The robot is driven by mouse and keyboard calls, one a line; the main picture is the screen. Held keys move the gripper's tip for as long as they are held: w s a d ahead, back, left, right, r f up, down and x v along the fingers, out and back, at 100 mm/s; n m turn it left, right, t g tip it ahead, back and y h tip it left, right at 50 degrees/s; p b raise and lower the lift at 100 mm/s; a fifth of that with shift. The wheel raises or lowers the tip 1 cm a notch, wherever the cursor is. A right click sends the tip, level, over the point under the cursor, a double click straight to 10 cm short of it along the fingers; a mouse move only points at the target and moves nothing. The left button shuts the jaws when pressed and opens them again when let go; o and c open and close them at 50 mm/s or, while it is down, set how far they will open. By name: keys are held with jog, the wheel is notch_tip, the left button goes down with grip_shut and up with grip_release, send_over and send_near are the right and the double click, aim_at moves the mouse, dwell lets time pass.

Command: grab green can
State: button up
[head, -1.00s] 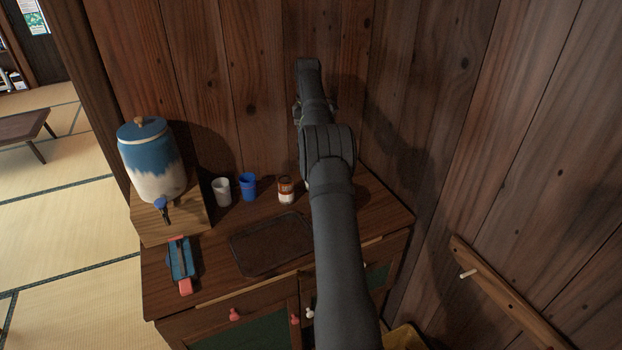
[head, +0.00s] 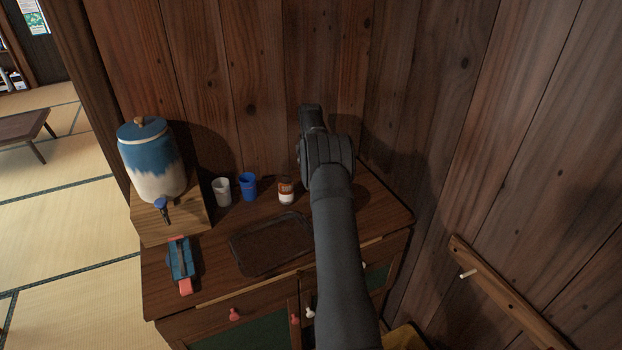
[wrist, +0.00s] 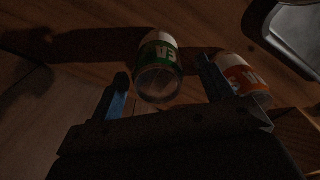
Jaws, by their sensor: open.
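The green can (wrist: 160,55) shows in the wrist view, with a green and white label and light lettering. It lies in line with the gap between the fingers of my gripper (wrist: 160,92), just beyond or at the fingertips. My gripper is open, and nothing is clamped in it. In the head view my arm hides the green can and the gripper's fingers.
An orange and white can (head: 286,190) stands left of my arm; in the wrist view (wrist: 238,75) it is close outside the right finger. A blue cup (head: 248,187), a white cup (head: 222,191), a dark tray (head: 270,243) and a water dispenser (head: 154,165) share the cabinet top (head: 215,275). Wooden walls stand behind and right.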

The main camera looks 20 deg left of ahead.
notch_tip(320, 180, down, 3)
jog(key=shift+d+f, duration=0.15)
jog(key=shift+f, duration=0.05)
jog(key=c, duration=1.2)
jog(key=shift+r, duration=0.15)
